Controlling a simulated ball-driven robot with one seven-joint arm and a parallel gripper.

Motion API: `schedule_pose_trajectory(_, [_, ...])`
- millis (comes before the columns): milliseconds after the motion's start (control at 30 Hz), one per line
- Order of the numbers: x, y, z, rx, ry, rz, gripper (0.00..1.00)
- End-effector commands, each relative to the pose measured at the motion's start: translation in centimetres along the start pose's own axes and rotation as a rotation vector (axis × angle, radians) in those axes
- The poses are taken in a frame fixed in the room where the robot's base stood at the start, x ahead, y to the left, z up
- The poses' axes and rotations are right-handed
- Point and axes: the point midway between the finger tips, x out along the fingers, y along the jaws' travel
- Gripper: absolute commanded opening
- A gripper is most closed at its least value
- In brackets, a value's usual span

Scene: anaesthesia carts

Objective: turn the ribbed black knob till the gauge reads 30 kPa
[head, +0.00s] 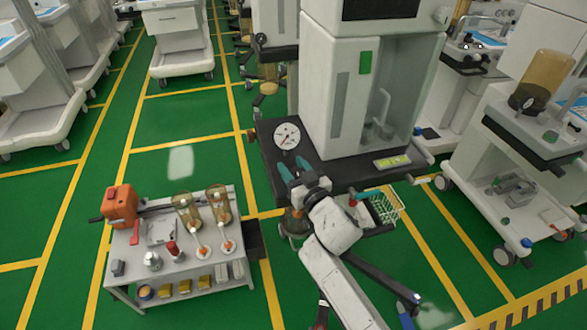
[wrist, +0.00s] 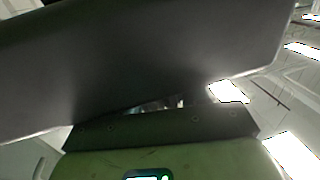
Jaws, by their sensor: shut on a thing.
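The round white gauge (head: 287,135) stands at the left end of the black shelf of the middle cart in the head view. Its needle and marks are too small to read. My gripper (head: 295,170), with two teal fingers, reaches up to the shelf's front edge just below and right of the gauge. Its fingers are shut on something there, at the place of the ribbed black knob. The knob itself is hidden behind the fingers and hand. In the wrist view, a large dark slab fills the upper part and hides the fingertips and knob.
The black shelf (head: 340,178) carries a white cabinet (head: 325,95) right of my gripper. A wire basket (head: 385,210) hangs below. A low table (head: 190,270) with an orange device (head: 120,205) and several small items stands at left. Green floor is clear between carts.

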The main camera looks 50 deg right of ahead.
Motion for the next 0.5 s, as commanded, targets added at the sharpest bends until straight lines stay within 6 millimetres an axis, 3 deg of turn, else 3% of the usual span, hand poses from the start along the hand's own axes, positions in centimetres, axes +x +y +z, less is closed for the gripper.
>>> schedule_pose_trajectory(500, [0.01,0.11,0.80,0.001,0.008,0.132,0.14])
